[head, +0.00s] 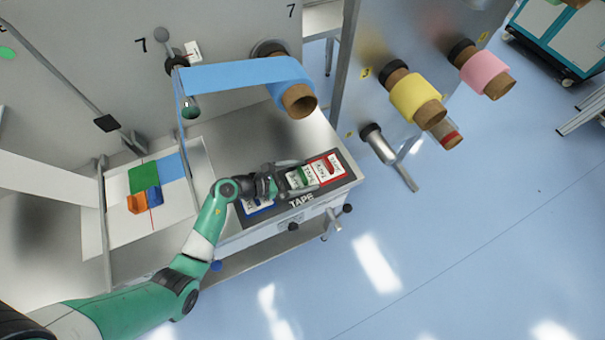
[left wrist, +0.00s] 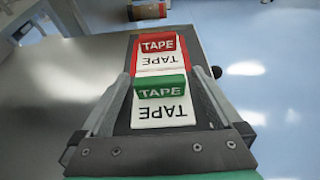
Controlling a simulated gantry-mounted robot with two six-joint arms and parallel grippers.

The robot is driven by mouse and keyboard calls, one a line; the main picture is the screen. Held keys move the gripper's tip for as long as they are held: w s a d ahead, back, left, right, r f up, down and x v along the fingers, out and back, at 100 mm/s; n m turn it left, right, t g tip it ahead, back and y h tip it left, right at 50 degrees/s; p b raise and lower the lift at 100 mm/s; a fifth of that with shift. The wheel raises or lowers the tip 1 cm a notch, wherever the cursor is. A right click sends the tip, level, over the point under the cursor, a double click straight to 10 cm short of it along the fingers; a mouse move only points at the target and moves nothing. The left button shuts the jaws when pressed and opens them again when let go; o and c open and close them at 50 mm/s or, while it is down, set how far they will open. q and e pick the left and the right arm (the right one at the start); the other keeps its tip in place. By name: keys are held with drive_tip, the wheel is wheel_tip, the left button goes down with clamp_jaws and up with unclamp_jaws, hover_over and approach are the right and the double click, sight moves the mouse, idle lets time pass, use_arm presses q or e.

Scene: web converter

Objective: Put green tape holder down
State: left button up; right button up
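The green tape holder (left wrist: 161,87) sits at the middle place of the dark TAPE tray (head: 301,202), with a white TAPE label (left wrist: 161,113) on its near side. It also shows in the head view (head: 296,179). The two fingers of my left gripper (left wrist: 160,82) are wide apart, one on each side of the holder. Whether they press on it or stand just clear cannot be told. A red tape holder (left wrist: 158,44) stands beyond it in the same tray. The tray's blue-edged place (head: 259,208) is partly hidden by my gripper. My right gripper is not in view.
The tray lies at the right end of a metal table. A blue web hangs from a roll (head: 297,98) above and behind it. Yellow (head: 416,97) and pink (head: 485,71) rolls stick out on the right. Coloured pieces (head: 150,198) lie on the splice surface at left.

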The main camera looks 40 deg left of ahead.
use_arm(q)
drive_tip(key=shift+s+a+r+p, duration=0.1)
drive_tip(key=shift+s+r+p, duration=0.1)
drive_tip(key=shift+r+p, duration=0.1)
drive_tip(key=p+v, duration=0.2)
drive_tip(key=v, duration=0.8)
drive_tip(key=shift+s+a+r+p, duration=0.1)
drive_tip(key=shift+s+a+p, duration=0.1)
drive_tip(key=shift+p, duration=0.1)
drive_tip(key=shift+s+r, duration=0.15)
drive_tip(key=shift+s, duration=0.35)
